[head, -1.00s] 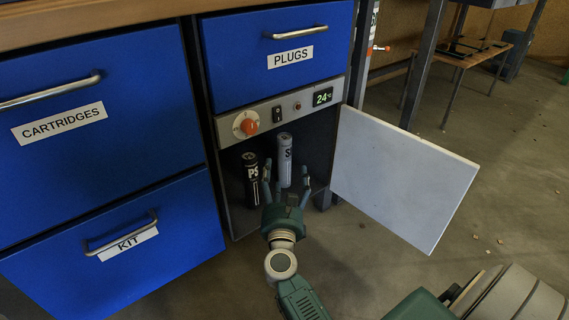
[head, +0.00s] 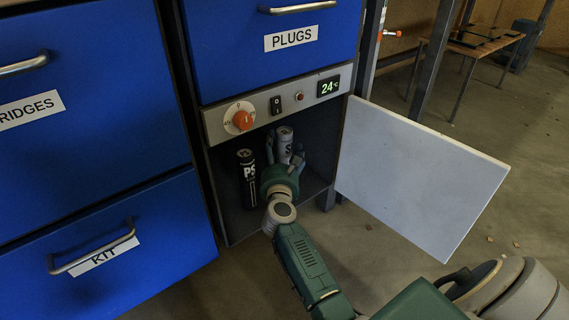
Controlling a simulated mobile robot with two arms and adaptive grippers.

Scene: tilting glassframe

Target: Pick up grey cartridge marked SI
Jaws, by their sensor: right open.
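The grey cartridge (head: 285,146) stands upright inside the open compartment below the control panel. Only the letter S of its marking shows; its lower part is hidden by my right gripper. My right gripper (head: 284,160) is open inside the compartment, with its fingers on either side of the grey cartridge. I cannot tell whether the fingers touch it. A black cartridge (head: 248,180) marked PS stands upright just to the left of the gripper. My left gripper is not in view.
The white compartment door (head: 415,175) stands open to the right of my arm. Above the compartment is a panel (head: 275,103) with an orange knob (head: 242,120) and a 24° display (head: 328,87). Blue drawers (head: 95,110) are shut at the left, and the plugs drawer (head: 225,50) is shut above.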

